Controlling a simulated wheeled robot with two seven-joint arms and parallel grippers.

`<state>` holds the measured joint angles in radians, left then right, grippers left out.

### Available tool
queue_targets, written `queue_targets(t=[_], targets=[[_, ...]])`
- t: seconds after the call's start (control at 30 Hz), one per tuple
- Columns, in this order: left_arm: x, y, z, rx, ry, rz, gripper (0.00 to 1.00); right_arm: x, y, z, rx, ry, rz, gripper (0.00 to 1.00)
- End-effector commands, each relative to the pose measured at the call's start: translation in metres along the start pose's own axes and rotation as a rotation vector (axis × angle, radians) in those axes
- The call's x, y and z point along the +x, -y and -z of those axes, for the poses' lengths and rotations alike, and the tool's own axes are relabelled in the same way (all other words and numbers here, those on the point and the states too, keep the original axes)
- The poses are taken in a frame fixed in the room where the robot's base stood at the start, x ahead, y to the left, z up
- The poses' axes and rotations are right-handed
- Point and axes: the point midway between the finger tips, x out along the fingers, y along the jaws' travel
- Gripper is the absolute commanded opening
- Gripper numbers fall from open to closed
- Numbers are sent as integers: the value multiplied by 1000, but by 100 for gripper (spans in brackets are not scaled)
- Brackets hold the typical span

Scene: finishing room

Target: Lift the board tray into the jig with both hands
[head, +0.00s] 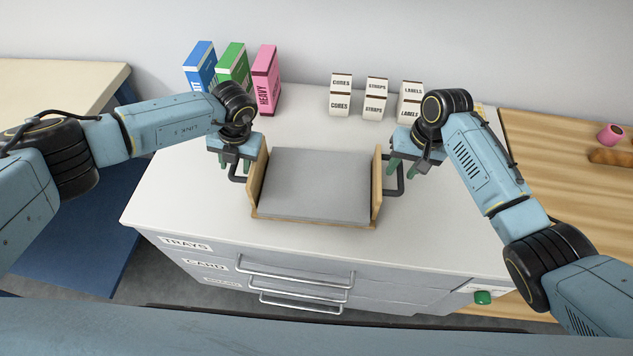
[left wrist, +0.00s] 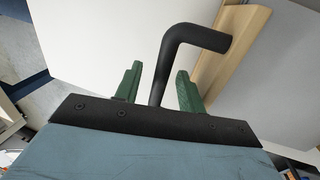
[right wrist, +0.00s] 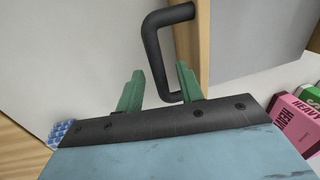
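The board tray (head: 376,190) stands on the white cabinet top, with wooden side walls, a flat grey board (head: 315,185) and a black handle on each side. My left gripper (head: 228,166) is at the left handle. In the left wrist view its green fingers (left wrist: 158,90) stand apart on either side of the handle bar (left wrist: 166,65), with gaps showing. My right gripper (head: 403,168) is at the right handle (head: 399,182). In the right wrist view its fingers (right wrist: 160,90) are also apart, with the handle (right wrist: 152,45) between them. I cannot make out a separate jig.
Blue, green and pink boxes (head: 265,75) stand at the back left of the cabinet top (head: 165,200). Small labelled boxes (head: 340,104) stand at the back right. Drawers with metal handles (head: 295,280) face the front. A wooden bench (head: 560,150) lies to the right.

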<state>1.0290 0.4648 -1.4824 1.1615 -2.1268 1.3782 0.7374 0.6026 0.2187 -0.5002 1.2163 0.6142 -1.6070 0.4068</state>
Motion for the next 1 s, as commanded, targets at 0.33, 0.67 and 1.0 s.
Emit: queue_targets(t=[0.33,0.67,1.0], targets=[[21,0,0,1,0,0,40,21,0,0,-1,-1,0,37],[20,0,0,1,0,0,24,20,0,0,-1,-1,0,22],[20,0,0,1,0,0,0,20,0,0,0,-1,0,0]])
